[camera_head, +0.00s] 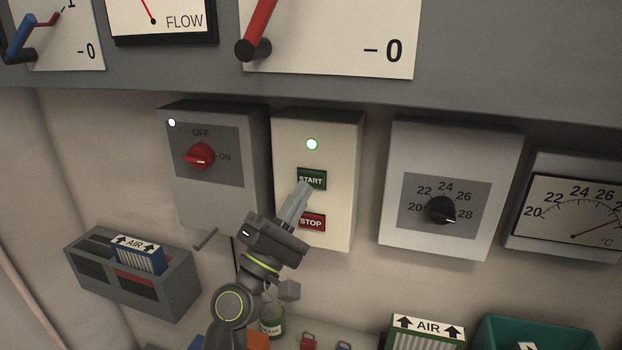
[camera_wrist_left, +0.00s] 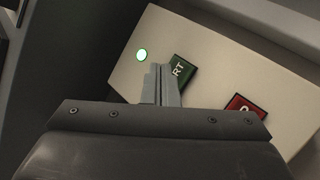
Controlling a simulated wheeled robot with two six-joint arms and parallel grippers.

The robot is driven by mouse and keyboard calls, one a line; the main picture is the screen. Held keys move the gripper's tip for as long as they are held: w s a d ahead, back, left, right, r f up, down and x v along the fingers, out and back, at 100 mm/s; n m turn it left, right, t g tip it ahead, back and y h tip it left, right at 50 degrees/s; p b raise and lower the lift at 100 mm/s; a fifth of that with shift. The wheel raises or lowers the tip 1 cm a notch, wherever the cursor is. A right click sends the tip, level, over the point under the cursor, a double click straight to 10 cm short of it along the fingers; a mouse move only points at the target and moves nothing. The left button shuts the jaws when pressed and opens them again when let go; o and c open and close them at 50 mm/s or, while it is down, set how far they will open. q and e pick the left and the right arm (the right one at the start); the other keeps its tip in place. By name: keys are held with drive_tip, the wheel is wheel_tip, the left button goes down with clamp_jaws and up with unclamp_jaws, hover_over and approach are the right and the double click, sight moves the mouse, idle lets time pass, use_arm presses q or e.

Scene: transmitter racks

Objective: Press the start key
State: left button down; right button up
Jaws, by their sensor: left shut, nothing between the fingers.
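The green start key (camera_head: 312,179) sits on a cream switch box (camera_head: 341,200) on the wall, above the red stop key (camera_head: 312,222). A lamp (camera_head: 312,144) above the start key glows green. My left gripper (camera_head: 304,187) is shut and empty, its fingertips at the lower edge of the start key; I cannot tell whether they touch it. In the left wrist view, the fingers (camera_wrist_left: 161,72) cover part of the start key (camera_wrist_left: 183,70), and the stop key (camera_wrist_left: 244,106) is to the right. My right gripper is not in view.
A grey box with a red OFF/ON knob (camera_head: 200,156) is to the left, and a box with a black dial (camera_head: 441,210) to the right. A grey holder (camera_head: 180,281) with an AIR filter is lower left. A gauge panel (camera_head: 200,75) overhangs above.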

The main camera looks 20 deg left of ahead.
use_arm(q)
drive_tip(key=shift+s+p, duration=0.3)
drive_tip(key=shift+s, duration=1.85)
